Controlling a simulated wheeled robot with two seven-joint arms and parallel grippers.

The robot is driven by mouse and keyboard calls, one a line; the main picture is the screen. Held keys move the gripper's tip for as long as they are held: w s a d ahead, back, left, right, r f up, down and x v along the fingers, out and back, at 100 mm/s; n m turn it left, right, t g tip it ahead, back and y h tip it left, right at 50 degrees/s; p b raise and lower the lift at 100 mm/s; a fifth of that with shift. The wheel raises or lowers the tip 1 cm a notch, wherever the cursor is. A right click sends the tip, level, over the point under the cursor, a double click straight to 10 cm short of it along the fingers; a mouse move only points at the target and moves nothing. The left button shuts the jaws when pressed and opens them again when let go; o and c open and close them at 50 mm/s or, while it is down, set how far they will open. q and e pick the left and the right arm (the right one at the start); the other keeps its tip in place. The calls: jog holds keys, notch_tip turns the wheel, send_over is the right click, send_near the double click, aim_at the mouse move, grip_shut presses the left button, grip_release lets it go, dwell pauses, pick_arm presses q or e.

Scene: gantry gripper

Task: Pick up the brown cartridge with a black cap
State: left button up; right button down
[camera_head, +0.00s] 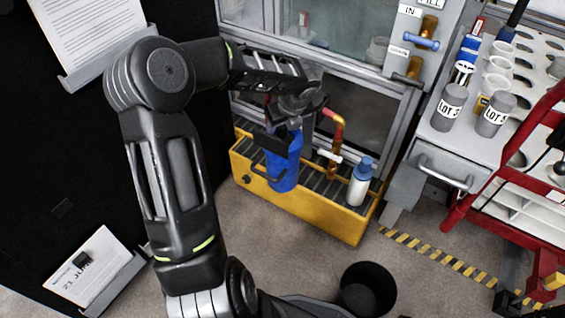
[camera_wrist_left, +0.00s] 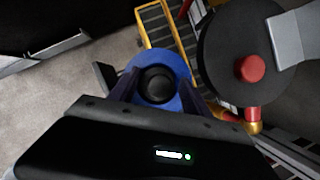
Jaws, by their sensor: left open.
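No cartridge that is clearly brown with a black cap shows in either view. A blue cylinder (camera_head: 285,174) stands in the yellow-edged tray in the head view. The left wrist view shows it from above as a blue ring (camera_wrist_left: 180,80) with a round black top (camera_wrist_left: 156,84). My left gripper (camera_head: 277,144) is open at the blue cylinder's upper part, also seen in the left wrist view (camera_wrist_left: 158,90). Its fingers lie on either side of the black top; I cannot tell whether they touch. My right gripper is not in view.
The yellow tray (camera_head: 305,215) also holds a white bottle with a blue cap (camera_head: 360,182). A copper pipe with a red end (camera_head: 334,122) rises close to the cylinder's right. The glazed cabinet (camera_head: 300,30) stands behind. A black bin (camera_head: 367,290) sits on the floor in front.

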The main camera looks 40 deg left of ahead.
pick_arm(q)
jog(key=shift+c, duration=0.6)
grip_shut()
dwell(0.3)
dwell(0.9)
